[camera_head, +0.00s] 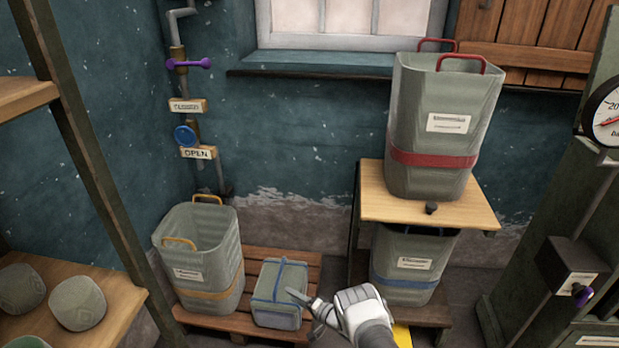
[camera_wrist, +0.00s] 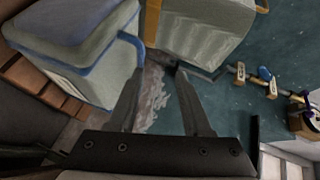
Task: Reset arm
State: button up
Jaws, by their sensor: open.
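My gripper (camera_head: 312,302) is in the lower middle of the head view, at the right of a small grey-green box with blue trim (camera_head: 281,290). In the wrist view my gripper (camera_wrist: 159,75) has its two fingers spread apart, with nothing between them. The box also shows in the wrist view (camera_wrist: 75,45) at the upper left, beside the left finger. I cannot tell whether the finger touches it.
A yellow-banded bin (camera_head: 200,262) stands on a wooden pallet (camera_head: 222,326) beside the box. A red-banded bin (camera_head: 440,125) stands on a wooden stand (camera_head: 385,205), above a blue-banded bin (camera_head: 408,268). A shelf (camera_head: 115,305) is at left, a gauge cabinet (camera_head: 545,180) at right.

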jog(key=w+d+r+t+h, duration=0.1)
jog(key=w+d+r+h, duration=0.25)
jog(key=w+r, duration=0.5)
jog(key=w+d+r+t+h, duration=0.2)
jog(key=w+d+r, duration=0.3)
jog(key=r, duration=0.6)
jog(key=s+d+r+h, duration=0.1)
jog(key=d+r+h, duration=0.25)
jog(key=r, duration=0.75)
jog(key=d+r+h, duration=0.2)
jog(key=d+r, duration=0.2)
jog(key=r, duration=0.8)
jog(key=s+d+r+n+g+h, duration=0.1)
jog(key=s+d+r+g, duration=0.1)
jog(key=s+r, duration=0.75)
jog(key=s+d+r+n+g+h, duration=0.1)
jog(key=s+d+r, duration=0.35)
jog(key=s, duration=0.75)
jog(key=s+a+n+g, duration=0.3)
jog(key=s+g, duration=0.1)
jog(key=s, duration=2.4)
notch_tip(320, 180, up, 23)
jog(key=s+y+p, duration=0.1)
jog(key=p, duration=2.1)
jog(key=shift+a+r+p, duration=0.15)
jog(key=shift+a+p, duration=0.15)
jog(key=shift+p, duration=0.1)
